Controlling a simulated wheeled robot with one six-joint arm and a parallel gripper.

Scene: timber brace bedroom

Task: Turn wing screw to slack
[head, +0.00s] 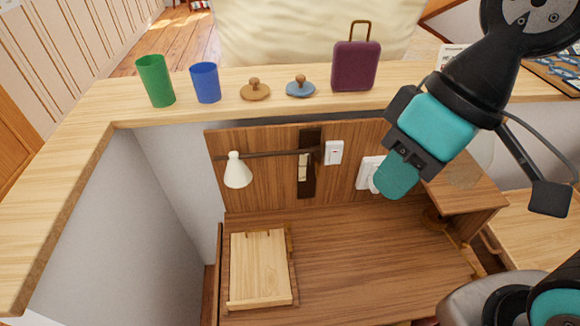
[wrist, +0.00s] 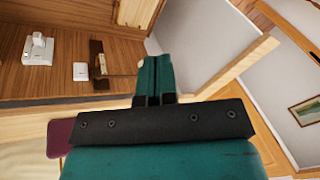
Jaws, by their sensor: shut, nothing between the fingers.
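I cannot make out a wing screw for certain in either view. My gripper (head: 394,183) is shut and empty, its teal fingers pressed together, and it also shows in the wrist view (wrist: 155,72). In the head view it hangs in front of the wooden back panel and overlaps the right part of a white wall plate (head: 367,166). A dark upright slotted plate (head: 309,178) is on the panel to the left, with a dark horizontal lamp arm crossing it. In the wrist view this slotted plate (wrist: 97,52) is left of my fingers, apart from them.
A white lamp (head: 236,172) hangs from the arm. A white switch (head: 334,153) sits beside the slotted plate. A green cup (head: 155,81), blue cup (head: 205,83), two lids and a purple suitcase (head: 356,66) stand on the ledge. A wooden tray (head: 260,268) lies below. The desktop's middle is clear.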

